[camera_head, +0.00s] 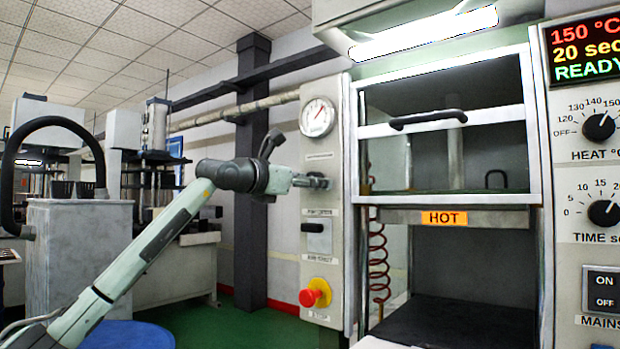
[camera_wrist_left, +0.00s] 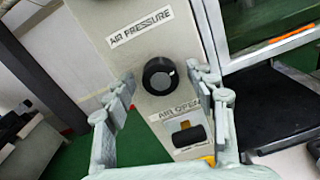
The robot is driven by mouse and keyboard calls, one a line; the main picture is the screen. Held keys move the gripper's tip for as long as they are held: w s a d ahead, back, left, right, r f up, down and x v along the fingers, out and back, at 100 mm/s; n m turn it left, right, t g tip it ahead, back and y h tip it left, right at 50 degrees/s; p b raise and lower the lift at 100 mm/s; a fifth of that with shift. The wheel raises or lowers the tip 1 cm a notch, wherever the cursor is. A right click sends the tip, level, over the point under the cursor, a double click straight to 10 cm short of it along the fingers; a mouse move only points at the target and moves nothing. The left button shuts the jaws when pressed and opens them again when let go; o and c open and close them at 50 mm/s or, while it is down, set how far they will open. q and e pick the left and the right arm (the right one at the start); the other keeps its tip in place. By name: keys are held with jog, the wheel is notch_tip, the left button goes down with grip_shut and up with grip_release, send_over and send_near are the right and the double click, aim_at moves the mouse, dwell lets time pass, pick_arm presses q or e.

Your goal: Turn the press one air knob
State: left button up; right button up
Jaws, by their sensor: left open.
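The black round air knob (camera_head: 319,182) sits on the grey press panel (camera_head: 311,265), below the gauge. In the left wrist view the knob (camera_wrist_left: 159,76) is under an "AIR PRESSURE" label (camera_wrist_left: 140,27). My left gripper (camera_head: 300,181) is at the panel front, level with the knob. In the left wrist view my left gripper (camera_wrist_left: 162,73) is open, with one finger on each side of the knob and gaps to it. Whether the fingertips reach past the knob's face is not clear. My right gripper is not in view.
The pressure gauge (camera_head: 317,117) is above the knob. A black-handled switch (camera_head: 313,227) and a red stop button (camera_head: 315,293) are below it. The press window with its black handle (camera_head: 428,119) and the "HOT" label (camera_head: 444,218) are to the right.

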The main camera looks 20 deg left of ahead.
pick_arm(q)
jog(key=shift+w, duration=0.1)
jog(key=c, duration=1.1)
jog(key=shift+d, duration=0.1)
jog(key=shift+c, duration=0.3)
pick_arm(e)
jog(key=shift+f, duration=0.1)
pick_arm(q)
jog(key=shift+n+b, duration=0.3)
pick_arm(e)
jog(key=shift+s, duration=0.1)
pick_arm(q)
jog(key=n+b, duration=0.2)
jog(key=n, duration=0.2)
jog(key=shift+f, duration=0.1)
jog(key=shift+n+b, duration=0.55)
jog(key=shift+n, duration=1.55)
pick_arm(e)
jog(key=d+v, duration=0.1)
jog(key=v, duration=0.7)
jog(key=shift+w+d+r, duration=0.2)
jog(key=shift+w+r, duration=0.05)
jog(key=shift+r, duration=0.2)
